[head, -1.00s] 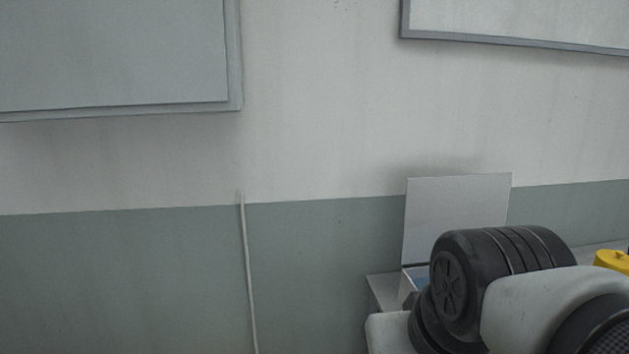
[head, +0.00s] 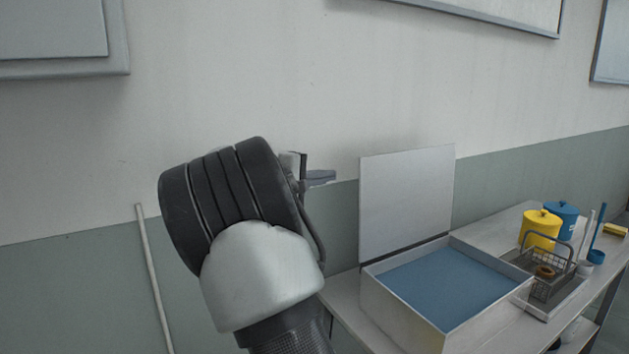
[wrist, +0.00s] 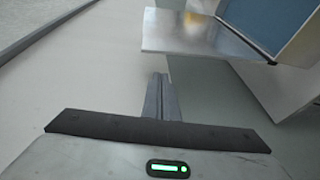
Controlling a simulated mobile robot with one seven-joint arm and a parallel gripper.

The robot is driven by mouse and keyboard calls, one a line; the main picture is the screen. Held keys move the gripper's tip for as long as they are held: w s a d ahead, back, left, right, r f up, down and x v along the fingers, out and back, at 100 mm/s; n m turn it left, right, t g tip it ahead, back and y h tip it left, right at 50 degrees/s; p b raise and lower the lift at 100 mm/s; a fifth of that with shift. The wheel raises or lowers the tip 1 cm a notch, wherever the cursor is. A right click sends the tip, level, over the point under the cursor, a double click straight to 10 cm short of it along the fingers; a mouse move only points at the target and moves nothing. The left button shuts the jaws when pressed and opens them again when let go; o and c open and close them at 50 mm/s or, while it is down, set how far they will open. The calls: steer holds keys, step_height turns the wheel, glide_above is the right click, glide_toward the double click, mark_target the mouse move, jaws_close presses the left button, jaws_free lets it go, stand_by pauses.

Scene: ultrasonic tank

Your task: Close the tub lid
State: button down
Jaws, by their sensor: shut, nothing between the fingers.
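The tub (head: 398,310) is a pale metal box with blue liquid (head: 445,280) inside, on the bench. Its lid (head: 406,200) is a flat grey panel standing upright along the tub's back-left edge, so the tub is open. My gripper (head: 321,178) is shut and empty, to the left of the lid and apart from it in the head view.
The bench (head: 350,308) runs to the right. Right of the tub stand a wire basket (head: 548,287), a yellow canister (head: 540,228) and a blue canister (head: 562,215). The wall is behind; the space above the tub is clear.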

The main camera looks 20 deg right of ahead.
steer(key=w+d+n+t, duration=0.1)
steer(key=w+d, duration=0.1)
steer(key=d, duration=0.6)
steer(key=shift+w+d+r+h+p, duration=0.15)
steer(key=shift+d+r+h+p, duration=0.05)
steer(key=shift+h+p, duration=0.15)
stand_by(0.5)
